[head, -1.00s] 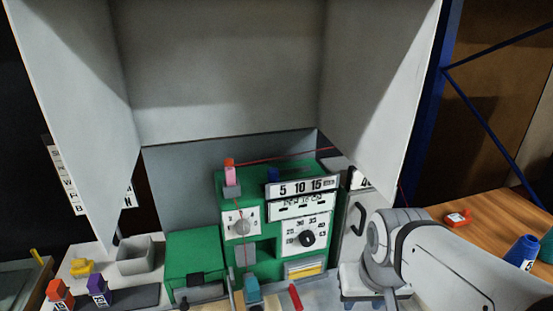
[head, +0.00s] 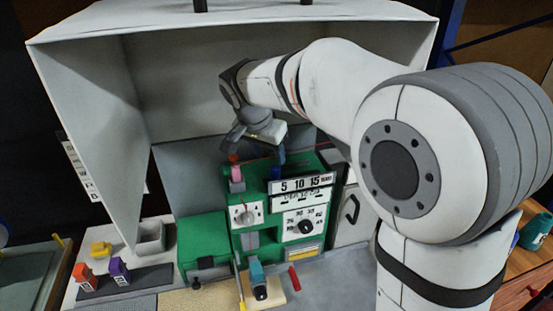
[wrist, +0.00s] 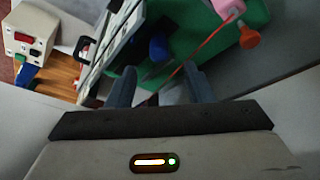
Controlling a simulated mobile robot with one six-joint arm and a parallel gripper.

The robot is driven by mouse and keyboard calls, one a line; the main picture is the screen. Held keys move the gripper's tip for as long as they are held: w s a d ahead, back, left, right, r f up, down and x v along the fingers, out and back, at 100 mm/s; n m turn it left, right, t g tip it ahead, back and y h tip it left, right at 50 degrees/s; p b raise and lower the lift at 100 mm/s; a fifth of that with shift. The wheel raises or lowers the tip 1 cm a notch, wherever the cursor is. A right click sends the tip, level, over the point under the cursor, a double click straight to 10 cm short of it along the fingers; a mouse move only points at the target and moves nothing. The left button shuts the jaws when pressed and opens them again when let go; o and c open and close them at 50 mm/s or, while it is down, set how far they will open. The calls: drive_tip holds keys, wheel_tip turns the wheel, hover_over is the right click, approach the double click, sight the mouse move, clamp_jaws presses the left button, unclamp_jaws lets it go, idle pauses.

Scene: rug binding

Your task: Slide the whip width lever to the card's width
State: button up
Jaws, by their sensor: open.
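The green machine (head: 250,211) has a white scale plate (head: 300,183) on top, marked 5, 10, 15 and a last mark too small to read. A blue lever (head: 276,173) stands behind the plate's left end. The lever also shows in the wrist view (wrist: 158,48), beyond my fingertips. My gripper (head: 258,146) is open above and behind the machine's top, with nothing between its fingers (wrist: 159,82). A white printed strip (head: 297,197) sits below the scale; its text is not readable. A lettered white card (head: 76,165) is at the left, partly hidden.
A pink spool (head: 236,173) with red thread stands left of the lever. A grey hood (head: 85,110) encloses the space behind and at the sides. Dials (head: 305,226) are on the machine's front. Orange and purple blocks (head: 120,268) stand at front left.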

sight(275, 167)
drive_tip(key=p+x, duration=0.1)
drive_tip(key=x, duration=0.6)
drive_tip(key=shift+d+f, duration=0.1)
drive_tip(key=shift+f, duration=0.1)
clamp_jaws()
drive_tip(key=shift+w, duration=0.1)
